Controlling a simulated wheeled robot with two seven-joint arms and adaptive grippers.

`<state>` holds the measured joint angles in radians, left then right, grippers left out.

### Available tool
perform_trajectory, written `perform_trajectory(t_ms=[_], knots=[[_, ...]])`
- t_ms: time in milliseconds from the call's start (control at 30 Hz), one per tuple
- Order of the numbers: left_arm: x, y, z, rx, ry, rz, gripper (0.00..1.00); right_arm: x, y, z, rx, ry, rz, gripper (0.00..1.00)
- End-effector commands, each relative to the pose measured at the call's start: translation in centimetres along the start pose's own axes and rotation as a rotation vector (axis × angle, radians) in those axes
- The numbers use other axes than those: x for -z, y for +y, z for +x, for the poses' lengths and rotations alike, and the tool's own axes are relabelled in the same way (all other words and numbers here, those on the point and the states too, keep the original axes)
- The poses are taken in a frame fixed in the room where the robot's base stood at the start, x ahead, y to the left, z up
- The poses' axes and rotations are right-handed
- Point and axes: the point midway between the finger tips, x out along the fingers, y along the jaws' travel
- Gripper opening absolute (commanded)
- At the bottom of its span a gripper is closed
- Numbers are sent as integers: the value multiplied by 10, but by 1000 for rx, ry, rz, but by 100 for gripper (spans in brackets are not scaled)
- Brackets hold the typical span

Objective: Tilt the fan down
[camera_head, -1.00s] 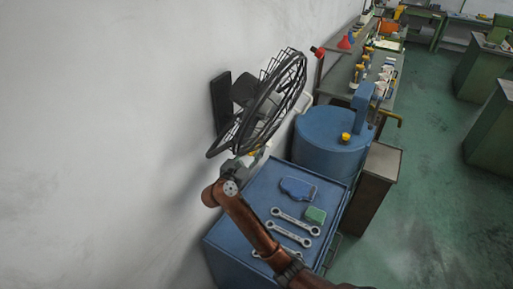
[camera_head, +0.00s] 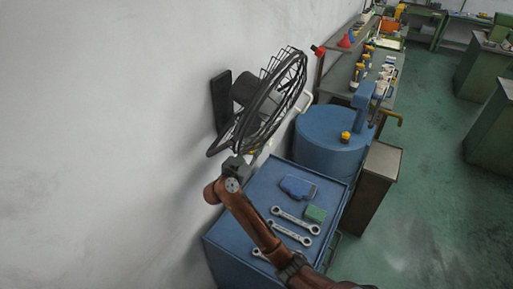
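A black wire-cage fan (camera_head: 266,100) is fixed to the white wall by a dark mounting plate (camera_head: 221,100). Its cage is seen nearly edge-on and leans, with the upper end to the right and the lower end to the left. My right arm comes in from the bottom right, and its grey gripper (camera_head: 240,163) is at the lower edge of the cage, overlapping it in the picture. The fingers are mostly hidden, so contact and opening cannot be told. My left gripper is not in view.
A blue cabinet (camera_head: 335,190) below carries wrenches (camera_head: 291,226), a blue item (camera_head: 297,188) and a green block (camera_head: 316,214). A blue drum (camera_head: 330,140) stands behind it. A cluttered bench (camera_head: 345,75) runs along the wall.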

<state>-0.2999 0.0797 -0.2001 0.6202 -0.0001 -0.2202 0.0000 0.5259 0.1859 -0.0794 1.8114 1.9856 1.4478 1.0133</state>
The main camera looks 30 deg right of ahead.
Motion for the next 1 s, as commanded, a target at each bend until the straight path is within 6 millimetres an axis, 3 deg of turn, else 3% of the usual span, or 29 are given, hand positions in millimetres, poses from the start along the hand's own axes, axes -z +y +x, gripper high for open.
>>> perform_trajectory(t_ms=[300, 600, 967, 1000], knots=[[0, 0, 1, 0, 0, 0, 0, 0, 0, 0, 1, 0, 5, 0], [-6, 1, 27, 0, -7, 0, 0, -1, 20, 0, 0, -2, 91, 0], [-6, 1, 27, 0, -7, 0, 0, -6, 22, 1, -1, -5, 103, 0], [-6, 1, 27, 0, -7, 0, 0, -7, 22, 1, -1, -6, 103, 15]])
